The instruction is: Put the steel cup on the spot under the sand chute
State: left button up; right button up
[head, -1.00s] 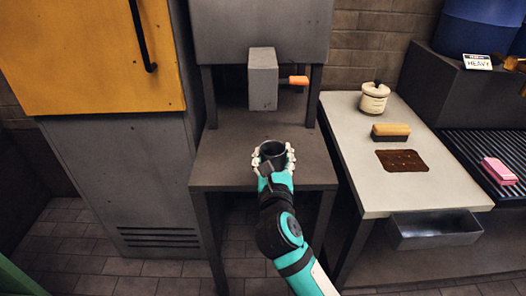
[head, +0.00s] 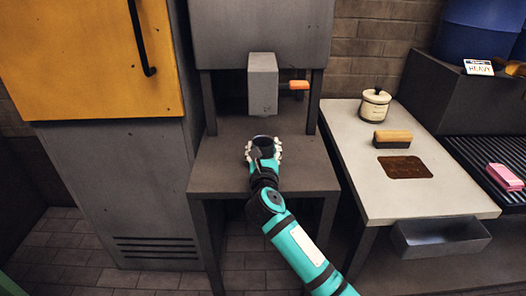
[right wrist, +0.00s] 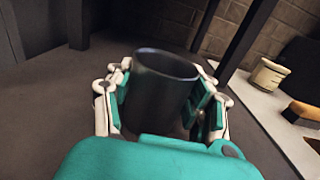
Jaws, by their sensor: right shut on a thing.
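The dark steel cup (head: 263,143) is upright between the fingers of my right gripper (head: 264,152), which is shut on it. It also shows in the right wrist view (right wrist: 160,88), with fingers on both sides of it. The sand chute (head: 263,84) is a grey box hanging above the dark stand, with an orange handle (head: 299,85) on its right. In the head view the cup is just below and in front of the chute's lower end. I cannot tell whether its base touches the stand top (head: 222,165). The spot itself is not visible. My left gripper is not in view.
Dark stand legs flank the chute at the back. To the right, a pale table (head: 350,140) holds a lidded jar (head: 375,106), a brush (head: 392,140) and a brown patch (head: 405,167). A grey cabinet with a yellow door (head: 90,65) stands at the left.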

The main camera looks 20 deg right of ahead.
dwell(0.3)
jog(key=o, duration=1.2)
jog(key=shift+f, duration=0.1)
